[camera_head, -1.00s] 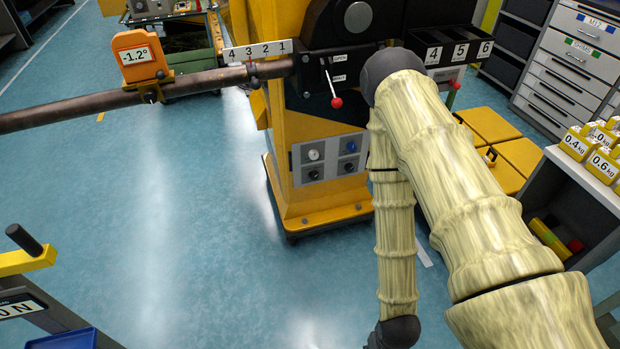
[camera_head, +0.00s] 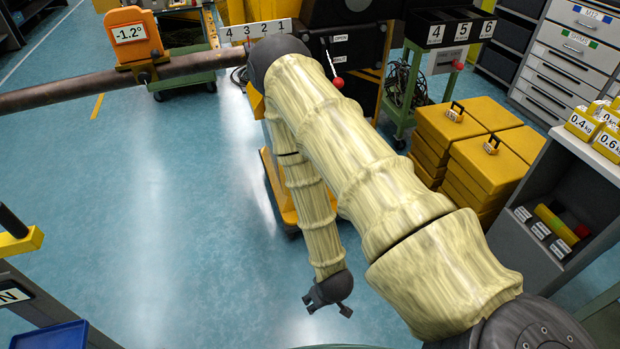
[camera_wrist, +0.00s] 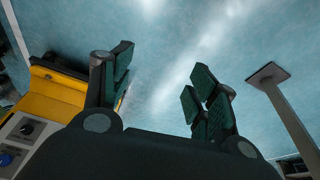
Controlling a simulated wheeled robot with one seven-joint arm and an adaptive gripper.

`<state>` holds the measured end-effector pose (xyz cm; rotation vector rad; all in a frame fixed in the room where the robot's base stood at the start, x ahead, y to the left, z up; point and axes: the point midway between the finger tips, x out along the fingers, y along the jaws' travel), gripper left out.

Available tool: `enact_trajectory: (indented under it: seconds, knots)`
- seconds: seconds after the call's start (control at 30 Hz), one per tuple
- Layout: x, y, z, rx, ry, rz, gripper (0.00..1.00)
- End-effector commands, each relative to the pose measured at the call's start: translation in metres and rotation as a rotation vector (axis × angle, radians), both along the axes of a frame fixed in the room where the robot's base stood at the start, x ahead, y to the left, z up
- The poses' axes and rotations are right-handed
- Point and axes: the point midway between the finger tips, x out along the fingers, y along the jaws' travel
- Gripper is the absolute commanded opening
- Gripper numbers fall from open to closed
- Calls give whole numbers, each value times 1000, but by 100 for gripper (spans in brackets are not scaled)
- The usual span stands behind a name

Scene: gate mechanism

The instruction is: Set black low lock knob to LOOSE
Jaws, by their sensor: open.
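In the wrist view a black knob (camera_wrist: 27,128) sits on a grey panel (camera_wrist: 52,128) at the left edge, on the yellow machine. A blue knob (camera_wrist: 6,158) is beside it, partly cut off. I cannot read the markings or the black knob's setting. In the head view my arm hides the panel. My gripper (camera_head: 328,307) hangs low over the floor in front of the machine, apart from the panel. The wrist view shows its dark green finger pads (camera_wrist: 160,72) spread apart with nothing between them.
A red-tipped lever (camera_head: 338,83) stands on the machine above. A rusty bar (camera_head: 90,88) with an orange angle gauge (camera_head: 130,34) runs left. Yellow cases (camera_head: 490,155) and a grey shelf (camera_head: 550,190) stand right. The blue floor (camera_head: 160,220) left of my arm is clear.

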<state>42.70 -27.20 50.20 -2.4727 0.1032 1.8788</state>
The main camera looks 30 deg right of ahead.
Motion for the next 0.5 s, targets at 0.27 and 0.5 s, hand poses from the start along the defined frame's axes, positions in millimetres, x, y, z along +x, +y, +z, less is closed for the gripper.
enact_trajectory:
  seconds: [0.27, 0.5]
  knots:
    - [112, -51, -66, -44, -254, -18, 59]
    - [200, -100, -93, -88, -465, -25, 59]
